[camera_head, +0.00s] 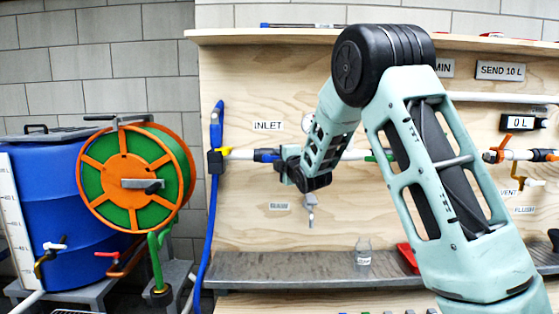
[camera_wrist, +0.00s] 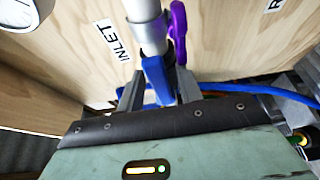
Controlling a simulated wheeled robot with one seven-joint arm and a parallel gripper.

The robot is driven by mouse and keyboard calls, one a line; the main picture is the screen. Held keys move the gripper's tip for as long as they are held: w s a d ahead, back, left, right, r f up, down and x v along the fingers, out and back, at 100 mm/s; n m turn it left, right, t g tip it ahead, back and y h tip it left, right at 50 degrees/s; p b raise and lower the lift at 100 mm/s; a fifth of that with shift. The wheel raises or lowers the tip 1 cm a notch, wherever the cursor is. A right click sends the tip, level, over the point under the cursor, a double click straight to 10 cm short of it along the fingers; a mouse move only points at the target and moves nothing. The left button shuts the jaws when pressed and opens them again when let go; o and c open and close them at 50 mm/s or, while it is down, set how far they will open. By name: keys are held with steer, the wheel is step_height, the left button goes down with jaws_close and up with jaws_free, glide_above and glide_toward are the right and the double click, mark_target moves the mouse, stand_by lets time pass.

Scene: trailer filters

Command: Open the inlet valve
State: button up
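The INLET label (camera_head: 267,125) is on the plywood panel, above a white pipe with a blue valve piece (camera_head: 265,155). In the wrist view, a blue handle-like piece (camera_wrist: 157,78) sits at the end of the white pipe (camera_wrist: 147,25), beside the INLET label (camera_wrist: 113,40). My gripper (camera_wrist: 160,90) has one grey finger on each side of this blue piece. Whether both fingers press on it cannot be told. In the head view, my gripper (camera_head: 285,163) is at the pipe just right of the blue piece, and my wrist hides part of the pipe.
A purple handle (camera_wrist: 178,30) stands close to the pipe. A gauge (camera_wrist: 20,12) is at the upper left. A blue hose (camera_head: 213,190) hangs left of the valve, near a green hose reel (camera_head: 130,180) and blue barrel (camera_head: 60,220). A metal shelf (camera_head: 300,265) runs below.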

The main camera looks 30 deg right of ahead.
steer(key=shift+s, duration=0.1)
steer(key=b+v, duration=0.2)
steer(key=v, duration=1.5)
steer(key=shift+s, duration=0.15)
steer(key=s+a+f+m+g+y+p, duration=0.2)
steer(key=s+a+f+g+y+p, duration=0.15)
steer(key=a, duration=0.75)
steer(key=s+a+f+m+g+y+p, duration=0.2)
steer(key=a+g+p, duration=0.15)
steer(key=a, duration=0.65)
steer(key=s+a+m+g+p, duration=0.2)
steer(key=s+a+g, duration=0.3)
steer(key=s, duration=0.7)
steer(key=s+a+m+g+h+p, duration=0.1)
steer(key=s+a+g, duration=0.4)
steer(key=s, duration=0.8)
steer(key=shift+a+f+m+g+p, duration=0.2)
steer(key=shift+m+g+p, duration=0.1)
steer(key=shift+m+p, duration=0.45)
